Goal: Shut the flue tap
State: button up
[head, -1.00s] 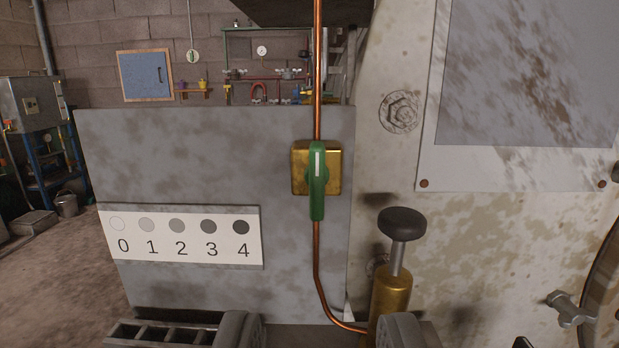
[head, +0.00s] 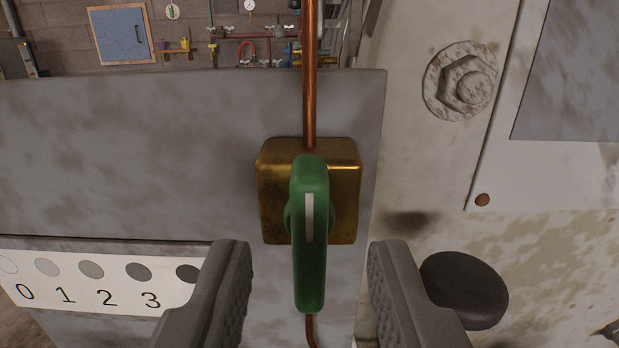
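The flue tap's green handle (head: 310,270) stands upright in the head view, in line with the copper pipe (head: 309,80), with a white mark on its upper part. It sits on a square brass body (head: 343,190) on a grey panel. My gripper (head: 309,255) is open, with one finger to the left and one to the right of the handle. Neither finger appears to touch the handle. The handle hides part of the brass body and the pipe below.
A white scale plate (head: 120,285) with grey dots and numbers is left of my left finger, which covers part of it. A black round knob (head: 465,288) is close behind my right finger. A large bolt (head: 462,82) sits on the pale wall at right.

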aim_at(309, 241)
jog(key=shift+w, duration=1.55)
jog(key=shift+c, duration=0.2)
grip_shut()
